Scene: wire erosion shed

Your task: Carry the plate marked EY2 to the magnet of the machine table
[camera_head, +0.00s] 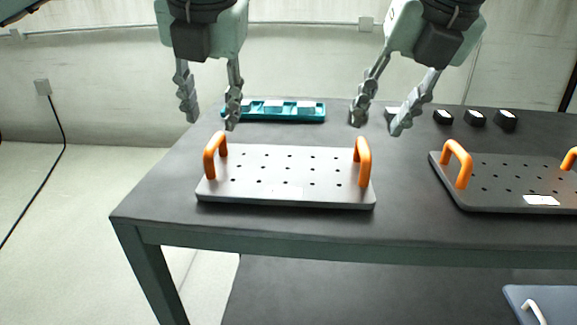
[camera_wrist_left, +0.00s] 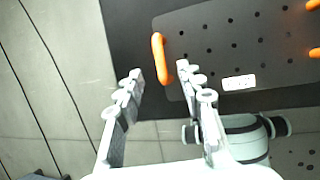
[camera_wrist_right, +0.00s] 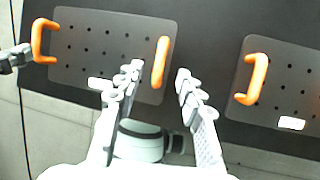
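A grey perforated plate (camera_head: 320,192) with two upright orange handles lies on the dark table's left part. Its small white label shows in the left wrist view (camera_wrist_left: 238,82), but I cannot read any marking. A similar, darker plate (camera_head: 490,198) lies to its right, its label (camera_head: 541,200) also unreadable. My left gripper (camera_head: 212,122) is open and empty above the left plate's left handle (camera_head: 209,158). My right gripper (camera_head: 378,127) is open and empty above its right handle (camera_head: 364,165). Neither gripper appears to touch a handle. I see no magnet or machine table.
A teal tray (camera_head: 262,117) with pale blocks stands behind the left plate. Several small black items with white tops (camera_head: 475,118) stand at the back right. A blue-grey object (camera_head: 550,300) lies lower, at the bottom right.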

